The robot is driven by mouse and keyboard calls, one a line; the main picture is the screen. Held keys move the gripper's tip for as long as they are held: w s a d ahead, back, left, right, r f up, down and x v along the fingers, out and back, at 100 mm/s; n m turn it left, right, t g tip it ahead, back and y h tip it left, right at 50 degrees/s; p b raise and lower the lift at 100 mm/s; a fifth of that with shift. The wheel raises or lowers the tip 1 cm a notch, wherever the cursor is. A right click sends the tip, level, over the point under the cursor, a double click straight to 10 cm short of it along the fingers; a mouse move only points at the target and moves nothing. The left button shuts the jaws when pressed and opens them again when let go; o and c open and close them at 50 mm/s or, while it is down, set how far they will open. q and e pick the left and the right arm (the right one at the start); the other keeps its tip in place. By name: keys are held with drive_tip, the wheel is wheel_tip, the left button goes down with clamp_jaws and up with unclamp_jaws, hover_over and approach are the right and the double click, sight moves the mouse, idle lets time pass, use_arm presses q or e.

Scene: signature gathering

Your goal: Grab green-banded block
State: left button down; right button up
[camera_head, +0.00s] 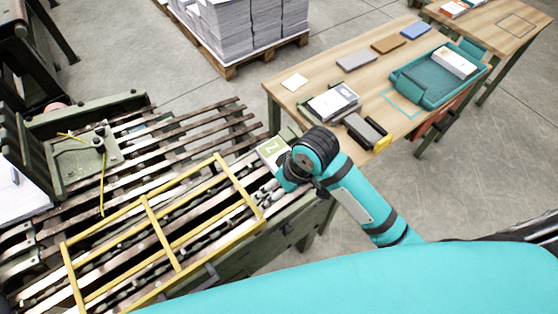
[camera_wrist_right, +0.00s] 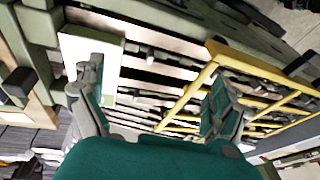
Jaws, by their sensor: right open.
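A white block with a green band and a pale Z-like mark (camera_head: 270,148) lies at the right end of the slatted machine bed, partly hidden by my right arm. In the right wrist view, a white block with a green edge (camera_wrist_right: 76,48) shows at upper left, behind one finger. My right gripper (camera_head: 282,172) is beside the block at the machine's edge, its fingertips mostly hidden in the head view. In the wrist view the right gripper (camera_wrist_right: 155,92) has its fingers wide apart with no object clasped; whether the near finger touches the block is unclear. My left gripper is not in view.
A yellow frame (camera_head: 160,235) lies over the slats of the machine (camera_head: 190,130). A wooden table (camera_head: 310,80) holds grey, brown and blue blocks, a teal tray (camera_head: 425,97) and a yellow-black device (camera_head: 367,130). A pallet of paper stacks (camera_head: 240,30) stands behind.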

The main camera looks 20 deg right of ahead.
drive_tip(key=w+d+r+g+h, duration=0.25)
drive_tip(key=w+d+r, duration=0.25)
drive_tip(key=w+r, duration=0.6)
hover_over(284, 148)
drive_tip(key=s+a, duration=0.1)
drive_tip(key=s, duration=0.3)
drive_tip(key=shift+m+t, duration=0.25)
drive_tip(key=shift+m, duration=0.05)
drive_tip(key=f, duration=1.3)
drive_tip(key=shift+w+f, duration=0.2)
drive_tip(key=shift+w, duration=0.05)
drive_tip(key=shift+s+a+f+p, duration=0.1)
drive_tip(key=shift+f+p, duration=0.15)
drive_tip(key=shift+f, duration=1.15)
drive_tip(key=shift+s+a+f+p, duration=0.1)
drive_tip(key=shift+f+p, duration=0.15)
drive_tip(key=shift+f, duration=1.1)
drive_tip(key=shift+r, duration=0.1)
drive_tip(key=c, duration=1.3)
